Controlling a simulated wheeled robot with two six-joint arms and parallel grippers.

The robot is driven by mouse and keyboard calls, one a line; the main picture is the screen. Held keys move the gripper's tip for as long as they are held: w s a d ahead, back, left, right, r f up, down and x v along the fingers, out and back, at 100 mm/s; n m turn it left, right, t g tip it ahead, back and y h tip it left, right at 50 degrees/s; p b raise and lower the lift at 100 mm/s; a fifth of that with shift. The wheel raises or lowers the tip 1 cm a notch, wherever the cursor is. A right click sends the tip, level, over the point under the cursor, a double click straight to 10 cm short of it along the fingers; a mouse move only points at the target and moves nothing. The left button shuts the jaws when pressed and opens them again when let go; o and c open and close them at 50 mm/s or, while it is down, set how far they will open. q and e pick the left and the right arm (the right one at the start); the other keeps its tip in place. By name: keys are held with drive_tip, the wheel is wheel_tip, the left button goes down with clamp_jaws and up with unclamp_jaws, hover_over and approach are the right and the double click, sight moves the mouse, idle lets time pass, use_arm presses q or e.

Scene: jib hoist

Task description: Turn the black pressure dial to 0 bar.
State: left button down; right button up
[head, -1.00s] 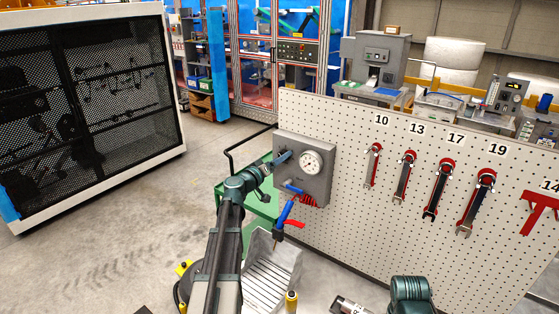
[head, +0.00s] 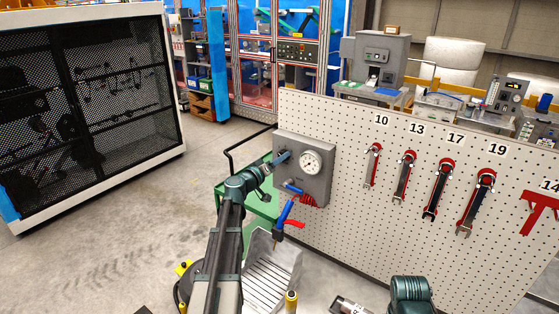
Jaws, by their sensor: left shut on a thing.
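A grey pressure box (head: 318,187) is fixed to the left end of the pegboard. A round white gauge (head: 310,162) sits on its front; its reading is too small to tell. My left gripper (head: 284,156) is at the box's upper left, left of the gauge, and shut on the black pressure dial. The gripper covers most of the dial, so its pointer and scale marks cannot be read. A dark green part of my right arm (head: 410,293) shows at the bottom edge; its gripper is out of view.
Below the gauge hang a blue air gun (head: 285,212) and a red coiled hose (head: 307,199). Several wrenches hang on the pegboard (head: 400,235) to the right. A grey ribbed bin (head: 268,280) stands below. A black mesh cabinet (head: 90,105) is at left, with open floor between.

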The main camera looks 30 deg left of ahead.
use_arm(q)
drive_tip(key=n, duration=0.9)
idle(0.3)
drive_tip(key=shift+n, duration=0.5)
drive_tip(key=shift+c, duration=1.6)
unclamp_jaws()
drive_tip(key=s+a, duration=0.2)
drive_tip(key=s, duration=1.1)
drive_tip(key=shift+s, duration=0.35)
